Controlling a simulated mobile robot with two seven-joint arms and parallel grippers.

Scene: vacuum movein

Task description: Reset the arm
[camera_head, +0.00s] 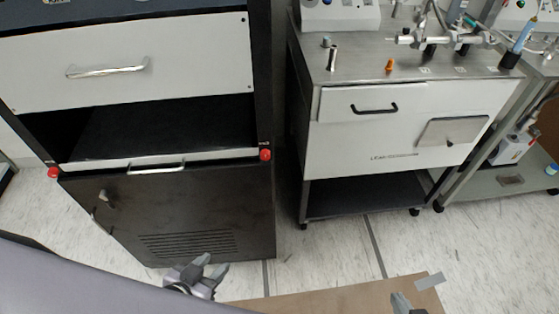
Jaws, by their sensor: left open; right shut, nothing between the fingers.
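My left gripper (209,268) is at the bottom of the head view, left of centre. Its two grey fingers are spread apart with nothing between them. It appears in front of the lower part of the black cabinet (190,215). My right gripper (402,302) shows only as a grey tip at the bottom edge, right of centre, over a brown board. It is shut and empty; the rest of it is cut off by the frame.
The black cabinet has a white drawer (130,62) above an open shelf and red knobs. A white-fronted steel cart (385,130) with instruments stands at centre right. Another metal cart (500,182) is at far right. The brown board (335,298) lies low in front; pale floor shows between.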

